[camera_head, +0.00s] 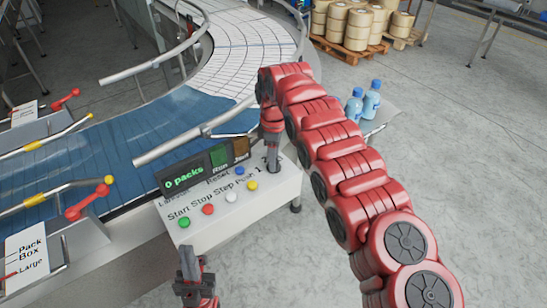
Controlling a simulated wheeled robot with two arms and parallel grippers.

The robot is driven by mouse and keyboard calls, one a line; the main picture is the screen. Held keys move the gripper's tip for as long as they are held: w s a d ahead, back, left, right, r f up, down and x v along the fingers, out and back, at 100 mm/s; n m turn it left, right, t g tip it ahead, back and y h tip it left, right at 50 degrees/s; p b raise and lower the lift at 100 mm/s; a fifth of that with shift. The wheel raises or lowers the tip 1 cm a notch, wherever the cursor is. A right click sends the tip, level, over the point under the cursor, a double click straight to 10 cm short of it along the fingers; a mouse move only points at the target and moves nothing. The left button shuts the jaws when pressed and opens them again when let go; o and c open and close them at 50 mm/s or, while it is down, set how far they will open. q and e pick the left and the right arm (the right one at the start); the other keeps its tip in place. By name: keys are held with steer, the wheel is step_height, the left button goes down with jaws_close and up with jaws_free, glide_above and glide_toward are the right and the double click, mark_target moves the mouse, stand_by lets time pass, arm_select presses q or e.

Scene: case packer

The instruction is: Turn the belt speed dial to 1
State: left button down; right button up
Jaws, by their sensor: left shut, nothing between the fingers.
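The white control box (255,205) stands beside the conveyor, with printed labels and a "1" at the right of its top. My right gripper (272,164) points down at the right end of the box top, next to that "1". The belt speed dial is not clearly visible; my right gripper covers that spot. I cannot tell whether its fingers are open or hold anything. My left gripper (190,262) is shut and empty, low in the picture in front of the box, apart from it.
Green (185,222), red (208,209), white (231,196), yellow (251,185) and blue (239,171) buttons sit on the box. A display (185,178) reads "0 packs". The blue belt (110,150) and guide rails lie behind. Two blue bottles (371,99) stand right.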

jaws_close()
steer(key=shift+f+n+b, duration=0.1)
steer(key=shift+n+b, duration=1)
steer(key=shift+n, duration=0.4)
steer(key=n, duration=0.3)
steer(key=shift+n, duration=0.3)
steer(key=n, duration=0.5)
steer(key=shift+n, duration=0.3)
